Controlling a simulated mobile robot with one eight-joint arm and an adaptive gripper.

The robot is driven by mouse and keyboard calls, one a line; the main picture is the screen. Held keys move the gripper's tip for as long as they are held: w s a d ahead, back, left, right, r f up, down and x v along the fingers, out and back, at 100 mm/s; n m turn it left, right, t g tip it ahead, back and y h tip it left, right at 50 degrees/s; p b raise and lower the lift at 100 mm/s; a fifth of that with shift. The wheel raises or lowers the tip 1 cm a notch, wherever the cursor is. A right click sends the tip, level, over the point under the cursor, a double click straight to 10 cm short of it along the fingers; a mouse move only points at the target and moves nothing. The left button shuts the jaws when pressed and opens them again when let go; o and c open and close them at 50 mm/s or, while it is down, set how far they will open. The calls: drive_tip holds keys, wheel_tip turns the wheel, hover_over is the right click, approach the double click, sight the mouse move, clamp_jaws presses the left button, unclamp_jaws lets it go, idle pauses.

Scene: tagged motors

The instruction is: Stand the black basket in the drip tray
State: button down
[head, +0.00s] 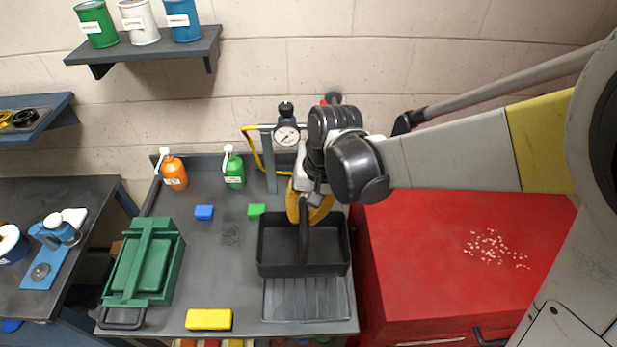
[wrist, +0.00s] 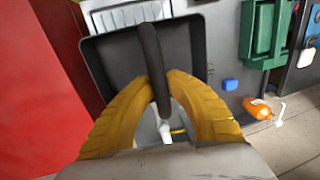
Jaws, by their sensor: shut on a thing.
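The black basket (head: 303,270) has an upright arched handle and hangs or rests at the right part of the grey workbench. My gripper (head: 307,218) is above it, with its yellow fingers shut on the handle. In the wrist view the fingers (wrist: 158,88) pinch the dark handle, and the basket (wrist: 95,62) lies beneath, looking empty. The grey ribbed drip tray (head: 305,300) shows in front of the basket; its ribs also show at the top of the wrist view (wrist: 115,18). The basket hides any part of the tray behind it. I cannot tell whether the basket touches anything below.
A green basket (head: 173,275) stands left on the workbench. A yellow block (head: 209,319), blue block (head: 204,212) and green block (head: 257,210) lie around. Orange (head: 174,172) and green (head: 233,170) bottles and a dial gauge stand (head: 286,136) are behind. A red cabinet (head: 430,250) is right.

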drive_tip(key=shift+d+f+b+x, duration=0.1)
drive_tip(key=shift+d+b+x, duration=0.3)
drive_tip(key=shift+b+x, duration=1.25)
drive_tip(key=shift+d+f+b+x, duration=0.1)
drive_tip(key=shift+d+b+x, duration=0.25)
drive_tip(key=shift+b+x, duration=1.3)
drive_tip(key=shift+d+f+b+x, duration=0.1)
drive_tip(key=shift+d+b+x, duration=0.3)
drive_tip(key=shift+b+x, duration=1.25)
drive_tip(key=shift+x, duration=0.85)
drive_tip(key=shift+w, duration=0.1)
drive_tip(key=c, duration=1.3)
unclamp_jaws()
drive_tip(key=v, duration=1.1)
drive_tip(key=s+d+f+t+b, duration=0.1)
drive_tip(key=s+d+t+b, duration=0.1)
drive_tip(key=d, duration=0.4)
drive_tip(key=s+d+f+t+h+b, duration=0.1)
drive_tip(key=s+d+f+t+b, duration=0.1)
drive_tip(key=d, duration=0.4)
drive_tip(key=s+d+f+t+h+b, duration=0.1)
drive_tip(key=s+d+f+t+b, duration=0.1)
drive_tip(key=d, duration=0.4)
drive_tip(key=shift+s+d+m+t+b, duration=0.3)
drive_tip(key=shift+s+d+t+b, duration=0.1)
drive_tip(key=shift+s+t+b, duration=0.4)
